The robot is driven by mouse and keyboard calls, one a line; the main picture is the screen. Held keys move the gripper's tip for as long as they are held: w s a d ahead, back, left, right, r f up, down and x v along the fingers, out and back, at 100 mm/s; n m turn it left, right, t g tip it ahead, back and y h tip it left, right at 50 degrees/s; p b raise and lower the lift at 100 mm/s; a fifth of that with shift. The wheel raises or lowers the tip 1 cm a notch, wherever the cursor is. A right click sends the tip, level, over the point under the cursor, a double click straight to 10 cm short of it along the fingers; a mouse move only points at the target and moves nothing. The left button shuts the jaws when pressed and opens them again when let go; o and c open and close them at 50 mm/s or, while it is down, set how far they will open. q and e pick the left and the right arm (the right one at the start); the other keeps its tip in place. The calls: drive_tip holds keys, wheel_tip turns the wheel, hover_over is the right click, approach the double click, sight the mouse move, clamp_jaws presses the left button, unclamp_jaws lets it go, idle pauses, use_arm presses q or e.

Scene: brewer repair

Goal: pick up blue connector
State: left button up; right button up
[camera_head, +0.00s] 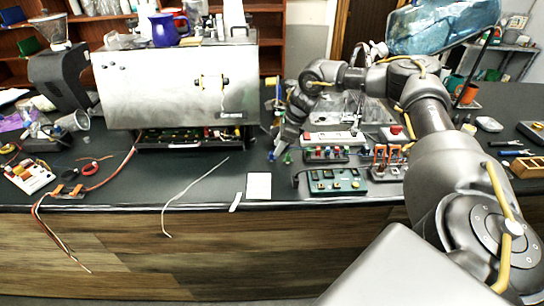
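My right arm comes in from the right and reaches back across the table. Its gripper (280,148) points down just right of the silver brewer (180,85), close to the dark tabletop. Small blue-green pieces (288,157) show at its fingertips. They are too small for me to tell whether one is the blue connector, or whether the fingers are open or shut on anything. A row of small coloured parts, some of them blue, sits on a dark block (326,154) right of the gripper. My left gripper is not in view.
A green board with buttons (336,181) and a holder with orange-handled pieces (388,160) stand right of the gripper. A white card (258,186) lies near the table's front edge. A loose pale wire (190,188) lies left of it. The tabletop between wire and card is mostly clear.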

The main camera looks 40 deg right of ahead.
sight(275, 158)
drive_tip(key=x, duration=0.3)
drive_tip(key=shift+w+f+p, duration=0.15)
drive_tip(key=shift+p, duration=0.15)
clamp_jaws()
